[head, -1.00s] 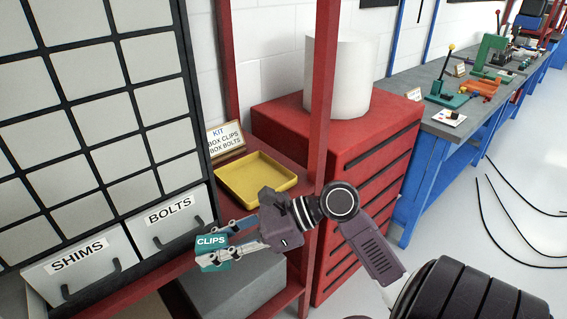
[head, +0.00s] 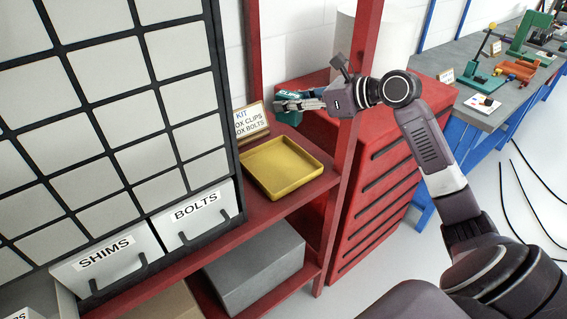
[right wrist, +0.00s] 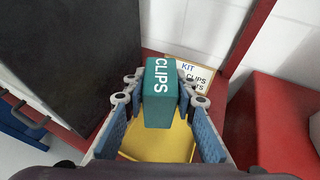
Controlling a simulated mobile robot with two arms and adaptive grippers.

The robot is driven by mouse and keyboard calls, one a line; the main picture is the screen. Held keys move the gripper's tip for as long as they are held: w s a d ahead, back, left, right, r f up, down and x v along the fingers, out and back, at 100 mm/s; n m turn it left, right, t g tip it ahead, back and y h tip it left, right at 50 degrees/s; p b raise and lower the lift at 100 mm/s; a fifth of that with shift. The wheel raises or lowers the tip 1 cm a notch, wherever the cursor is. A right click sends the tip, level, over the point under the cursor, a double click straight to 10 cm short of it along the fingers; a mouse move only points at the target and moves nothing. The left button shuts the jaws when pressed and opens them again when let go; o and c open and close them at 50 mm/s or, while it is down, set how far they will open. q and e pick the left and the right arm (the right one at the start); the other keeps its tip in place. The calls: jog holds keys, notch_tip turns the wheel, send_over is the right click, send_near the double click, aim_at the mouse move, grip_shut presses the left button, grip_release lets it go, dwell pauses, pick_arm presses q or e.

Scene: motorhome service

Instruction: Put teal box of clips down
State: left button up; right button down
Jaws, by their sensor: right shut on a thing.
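The teal box of clips (right wrist: 161,95) is held between the fingers of my right gripper (head: 300,104). In the head view the box (head: 288,115) shows at the fingertips, above the back of the yellow tray (head: 290,187). The tray lies empty on the red shelf. In the right wrist view the box hides part of the tray (right wrist: 180,148) beneath it. The kit card (head: 253,121) stands behind the tray and also shows in the right wrist view (right wrist: 189,73). My left gripper is not in view.
Bins labelled SHIMS (head: 106,264) and BOLTS (head: 198,217) are at the left in the dark rack. A red post (head: 352,135) stands close to my right arm. A red drawer cabinet (head: 385,190) is to the right. A grey box (head: 255,268) sits on the lower shelf.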

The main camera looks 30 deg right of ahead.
jog(key=shift+f+p, duration=0.6)
jog(key=shift+f, duration=9)
jog(key=shift+f, duration=0.1)
jog(key=c, duration=1.6)
grip_release()
jog(key=shift+r+b+v, duration=0.2)
jog(key=shift+b+v, duration=1)
jog(key=shift+v, duration=4.85)
jog(key=shift+w, duration=0.1)
